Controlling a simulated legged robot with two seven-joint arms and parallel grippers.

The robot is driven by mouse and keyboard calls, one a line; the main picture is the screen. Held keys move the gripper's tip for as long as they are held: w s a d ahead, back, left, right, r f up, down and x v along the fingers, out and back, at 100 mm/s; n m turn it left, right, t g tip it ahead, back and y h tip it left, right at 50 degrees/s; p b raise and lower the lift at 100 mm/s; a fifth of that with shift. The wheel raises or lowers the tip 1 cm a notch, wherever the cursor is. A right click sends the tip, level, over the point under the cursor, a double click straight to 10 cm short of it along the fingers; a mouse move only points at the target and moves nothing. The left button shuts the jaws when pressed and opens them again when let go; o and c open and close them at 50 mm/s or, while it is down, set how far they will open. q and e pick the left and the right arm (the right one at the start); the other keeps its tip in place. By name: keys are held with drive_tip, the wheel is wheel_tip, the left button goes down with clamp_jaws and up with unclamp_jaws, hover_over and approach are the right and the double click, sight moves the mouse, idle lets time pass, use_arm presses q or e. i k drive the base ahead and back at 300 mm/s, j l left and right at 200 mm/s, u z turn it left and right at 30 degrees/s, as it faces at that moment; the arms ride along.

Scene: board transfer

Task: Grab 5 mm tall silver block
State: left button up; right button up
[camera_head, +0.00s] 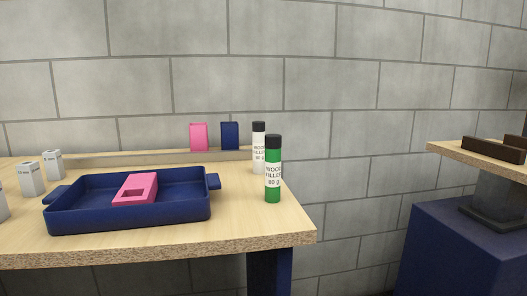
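Several silver-grey blocks stand upright at the left of the wooden table, left of the blue tray. One block (53,165) is farthest back, a second block (31,179) is nearer, and a third block (2,207) is cut off by the left picture edge. The two whole ones carry small dark print, too small to read surely, so I cannot tell which is the 5 mm one. Neither of my grippers is in view.
A dark blue tray (120,238) holds a pink block with a square opening (136,188). Green (273,185) and white (258,165) wood filler tubes stand right of it. Pink (198,137) and blue (229,136) holders stand behind. The table (240,232) ends at right.

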sight(53, 160)
drive_tip(key=u, duration=1.25)
